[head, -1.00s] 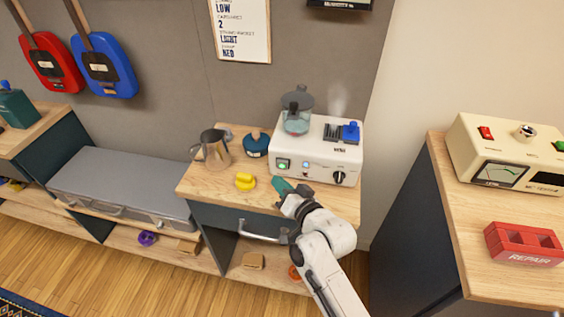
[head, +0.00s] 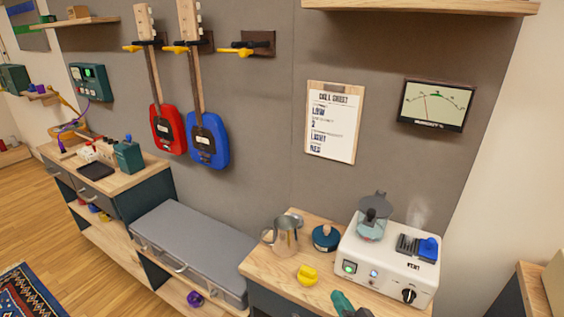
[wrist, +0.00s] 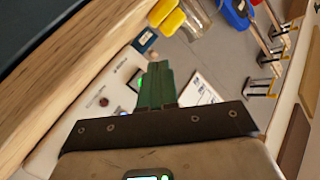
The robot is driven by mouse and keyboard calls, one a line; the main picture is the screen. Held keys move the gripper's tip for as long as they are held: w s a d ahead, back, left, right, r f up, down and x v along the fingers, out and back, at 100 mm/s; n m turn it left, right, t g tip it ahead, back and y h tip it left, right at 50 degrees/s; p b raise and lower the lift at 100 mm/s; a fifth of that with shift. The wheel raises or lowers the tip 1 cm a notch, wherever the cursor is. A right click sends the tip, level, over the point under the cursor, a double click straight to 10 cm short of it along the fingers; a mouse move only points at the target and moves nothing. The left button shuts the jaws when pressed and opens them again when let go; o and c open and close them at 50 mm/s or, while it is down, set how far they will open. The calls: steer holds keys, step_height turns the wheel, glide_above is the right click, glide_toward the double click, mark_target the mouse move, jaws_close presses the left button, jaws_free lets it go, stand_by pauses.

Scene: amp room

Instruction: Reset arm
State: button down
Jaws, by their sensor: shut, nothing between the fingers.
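My gripper (head: 343,301) shows at the bottom edge of the head view, its teal-green fingers just in front of the white machine. In the wrist view the green fingers (wrist: 156,86) are together with nothing between them. The rest of my arm is out of the head view.
A white machine (head: 387,266) with a glass jar on top stands on the wooden cabinet (head: 270,266). Beside it are a yellow object (head: 307,275), a dark teal round pot (head: 326,238) and a clear pitcher (head: 286,238). A grey case (head: 185,245) lies left; guitars (head: 208,140) hang above.

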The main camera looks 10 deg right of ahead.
steer(key=s+d+f+n+g+h, duration=0.1)
steer(key=s+g, duration=0.3)
steer(key=s, duration=0.7)
steer(key=s+d+f+n+g+h, duration=0.1)
steer(key=s+d+g, duration=0.3)
steer(key=s, duration=0.7)
steer(key=s+d+f+n+g+h, duration=0.1)
steer(key=s+d+f+n+g, duration=0.1)
steer(key=s+g, duration=0.4)
steer(key=s+d+f, duration=0.1)
steer(key=s, duration=0.4)
steer(key=shift+s+d+f+n, duration=0.25)
steer(key=shift+s+n, duration=0.05)
steer(key=shift+n, duration=0.1)
